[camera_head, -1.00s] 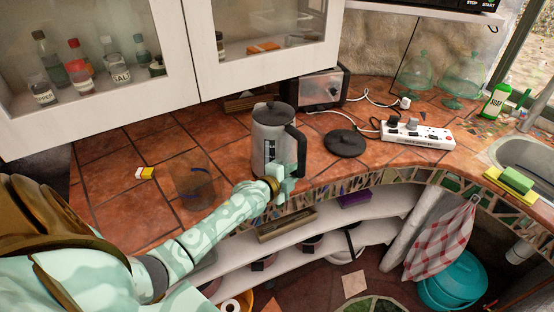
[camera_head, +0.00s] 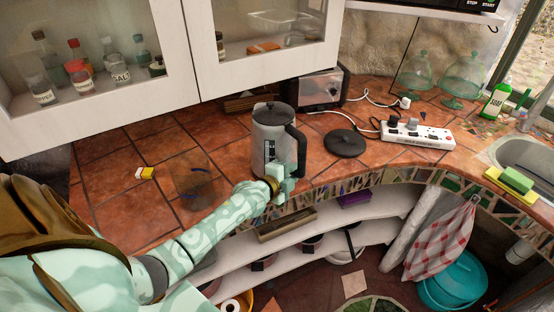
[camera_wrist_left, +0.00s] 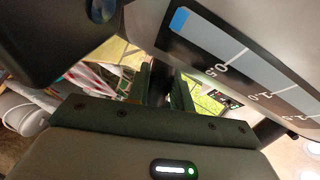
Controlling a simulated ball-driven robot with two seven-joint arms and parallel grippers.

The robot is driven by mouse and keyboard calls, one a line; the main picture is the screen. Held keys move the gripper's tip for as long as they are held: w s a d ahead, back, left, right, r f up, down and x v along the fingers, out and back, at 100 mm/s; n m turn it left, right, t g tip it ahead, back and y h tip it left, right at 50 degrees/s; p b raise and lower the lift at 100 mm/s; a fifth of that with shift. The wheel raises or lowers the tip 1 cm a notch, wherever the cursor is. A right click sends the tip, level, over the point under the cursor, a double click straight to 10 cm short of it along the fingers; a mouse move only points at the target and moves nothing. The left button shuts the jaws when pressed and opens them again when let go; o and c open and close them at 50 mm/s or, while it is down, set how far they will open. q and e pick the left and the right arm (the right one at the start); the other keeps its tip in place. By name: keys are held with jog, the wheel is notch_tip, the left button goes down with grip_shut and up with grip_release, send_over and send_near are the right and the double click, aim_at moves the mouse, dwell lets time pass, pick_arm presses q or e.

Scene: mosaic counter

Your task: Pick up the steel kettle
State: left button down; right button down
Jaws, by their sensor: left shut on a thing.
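The steel kettle (camera_head: 268,147) stands upright at the front edge of the tiled counter, with a black lid and a black handle (camera_head: 302,146) on its right side. My left gripper (camera_head: 284,178) is at the lower part of the handle and is shut on it. In the left wrist view the kettle's grey side (camera_wrist_left: 250,35) with its level scale fills the upper right, and the dark handle (camera_wrist_left: 161,82) passes between the fingers. The gripper hides part of the kettle's lower right. I cannot see my right gripper.
A black round base (camera_head: 345,143) lies right of the kettle, near a white power strip (camera_head: 417,134). A toaster (camera_head: 318,88) stands behind. A clear tumbler (camera_head: 194,184) stands at left. Wall cabinets (camera_head: 268,60) hang above. Shelves (camera_head: 330,229) lie below the counter edge.

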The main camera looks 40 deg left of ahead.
pick_arm(q)
jog(key=shift+w+a+r, duration=0.1)
jog(key=shift+w+r, duration=0.05)
jog(key=shift+r, duration=0.15)
